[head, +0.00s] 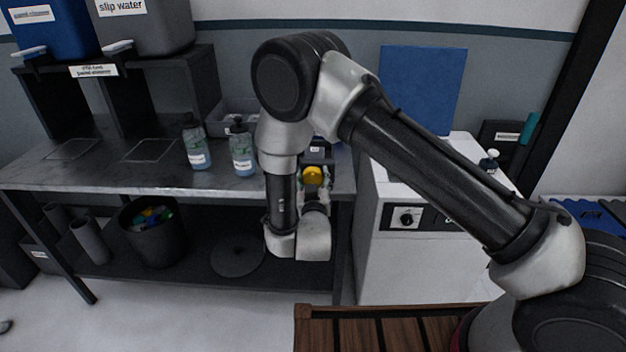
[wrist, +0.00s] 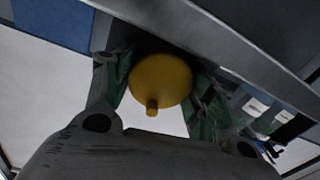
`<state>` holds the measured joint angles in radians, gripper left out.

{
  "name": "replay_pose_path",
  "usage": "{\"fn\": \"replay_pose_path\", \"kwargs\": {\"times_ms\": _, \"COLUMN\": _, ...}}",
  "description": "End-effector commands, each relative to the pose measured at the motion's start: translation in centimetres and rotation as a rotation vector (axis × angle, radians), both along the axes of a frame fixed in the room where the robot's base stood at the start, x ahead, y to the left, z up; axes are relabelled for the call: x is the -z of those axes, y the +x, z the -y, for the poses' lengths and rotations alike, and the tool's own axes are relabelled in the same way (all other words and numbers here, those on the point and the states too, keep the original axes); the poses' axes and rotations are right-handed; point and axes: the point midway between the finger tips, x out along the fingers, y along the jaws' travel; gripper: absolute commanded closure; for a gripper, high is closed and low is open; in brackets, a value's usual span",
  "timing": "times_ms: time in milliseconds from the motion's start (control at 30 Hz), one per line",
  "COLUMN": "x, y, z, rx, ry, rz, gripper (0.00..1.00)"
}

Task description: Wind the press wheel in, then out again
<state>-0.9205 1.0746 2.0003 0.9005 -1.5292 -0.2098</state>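The press wheel is a yellow round disc with a small stub handle (wrist: 160,78), seen close up in the wrist view. In the head view it is a small yellow shape (head: 313,176) at the right end of the grey bench, partly hidden by my arm. My gripper (wrist: 160,84) has one green-padded finger on each side of the wheel. The pads lie very close to its rim; I cannot tell whether they touch it. The stub points down in the wrist view, between the fingers.
A black bin (head: 152,245) sits on the shelf below. A dark overhanging edge (wrist: 235,60) is close above the wheel.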

Motion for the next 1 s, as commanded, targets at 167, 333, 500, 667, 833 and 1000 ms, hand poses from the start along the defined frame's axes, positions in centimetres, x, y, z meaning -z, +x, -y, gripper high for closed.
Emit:
{"fn": "replay_pose_path", "kwargs": {"times_ms": 167, "x": 0.0, "y": 0.0, "z": -0.02, "rx": 0.0, "ry": 0.016, "rz": 0.001, "gripper": 0.68}}
{"fn": "replay_pose_path", "kwargs": {"times_ms": 333, "x": 0.0, "y": 0.0, "z": -0.02, "rx": -0.001, "ry": 0.19, "rz": 0.008, "gripper": 0.68}}
{"fn": "replay_pose_path", "kwargs": {"times_ms": 500, "x": 0.01, "y": 0.01, "z": -0.04, "rx": 0.0, "ry": 0.369, "rz": 0.013, "gripper": 0.68}}
{"fn": "replay_pose_path", "kwargs": {"times_ms": 667, "x": 0.02, "y": 0.01, "z": -0.04, "rx": -0.001, "ry": 0.42, "rz": 0.015, "gripper": 0.68}}
{"fn": "replay_pose_path", "kwargs": {"times_ms": 833, "x": 0.0, "y": 0.01, "z": -0.03, "rx": -0.001, "ry": 0.419, "rz": 0.015, "gripper": 0.68}}
{"fn": "replay_pose_path", "kwargs": {"times_ms": 1000, "x": 0.01, "y": 0.01, "z": -0.03, "rx": -0.001, "ry": 0.418, "rz": 0.015, "gripper": 0.22}}
